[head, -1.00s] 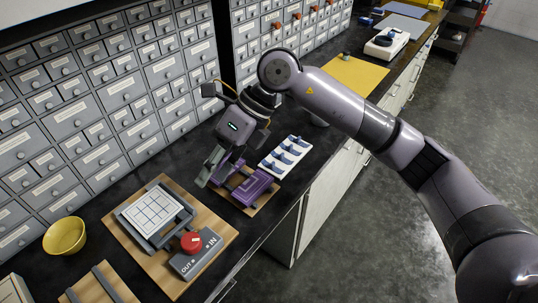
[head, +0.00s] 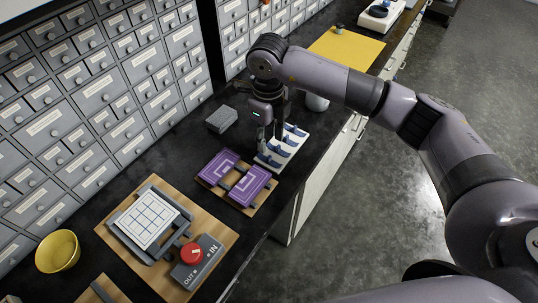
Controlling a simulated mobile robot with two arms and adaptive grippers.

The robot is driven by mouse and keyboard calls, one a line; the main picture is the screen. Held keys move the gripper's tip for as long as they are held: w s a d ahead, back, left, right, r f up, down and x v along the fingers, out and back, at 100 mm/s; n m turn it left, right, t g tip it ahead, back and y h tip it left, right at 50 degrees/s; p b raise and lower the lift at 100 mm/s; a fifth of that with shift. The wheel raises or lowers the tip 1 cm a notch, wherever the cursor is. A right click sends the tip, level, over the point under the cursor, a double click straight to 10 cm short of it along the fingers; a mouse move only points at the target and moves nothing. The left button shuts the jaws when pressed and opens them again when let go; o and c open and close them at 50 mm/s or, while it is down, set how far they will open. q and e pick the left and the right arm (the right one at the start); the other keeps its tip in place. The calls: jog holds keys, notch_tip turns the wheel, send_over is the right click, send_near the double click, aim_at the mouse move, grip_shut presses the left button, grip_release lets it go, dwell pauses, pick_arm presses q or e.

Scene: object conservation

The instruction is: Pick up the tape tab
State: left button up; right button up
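Several blue tabs stand in a row on a white holder (head: 266,163) on the dark counter; I take these for the tape tabs. One blue tab (head: 283,152) shows clearly near the holder's middle, and another (head: 297,130) shows at its far right end. My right gripper (head: 270,143) points down at the holder's left-far side, close to the tabs. Its fingers are small and dark here, so I cannot tell their gap or whether they touch a tab. My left gripper is not in view.
A wooden board with purple patterned plates (head: 250,186) lies just nearer than the holder. A gridded fixture (head: 148,218) with a red knob (head: 192,253) and a yellow bowl (head: 58,251) are nearer.

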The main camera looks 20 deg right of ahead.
aim_at(270, 157)
jog(key=shift+s+f, duration=0.1)
jog(key=shift+f, duration=0.45)
jog(key=shift+s+f+p, duration=0.1)
jog(key=shift+f+p, duration=0.2)
jog(key=shift+p, duration=0.05)
jog(key=f, duration=0.1)
jog(key=f+p, duration=0.1)
jog(key=f, duration=0.1)
jog(key=shift+s+d+f+p, duration=0.2)
jog(key=shift+s+f+p, duration=0.1)
jog(key=shift+p, duration=0.1)
jog(key=shift+f, duration=0.55)
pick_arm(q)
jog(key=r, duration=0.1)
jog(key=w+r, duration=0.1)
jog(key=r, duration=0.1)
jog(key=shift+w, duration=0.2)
pick_arm(e)
jog(key=shift+w, duration=0.1)
jog(key=shift+c, duration=0.6)
jog(key=c, duration=0.7)
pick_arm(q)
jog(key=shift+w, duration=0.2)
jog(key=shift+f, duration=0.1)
pick_arm(e)
jog(key=shift+r, duration=0.15)
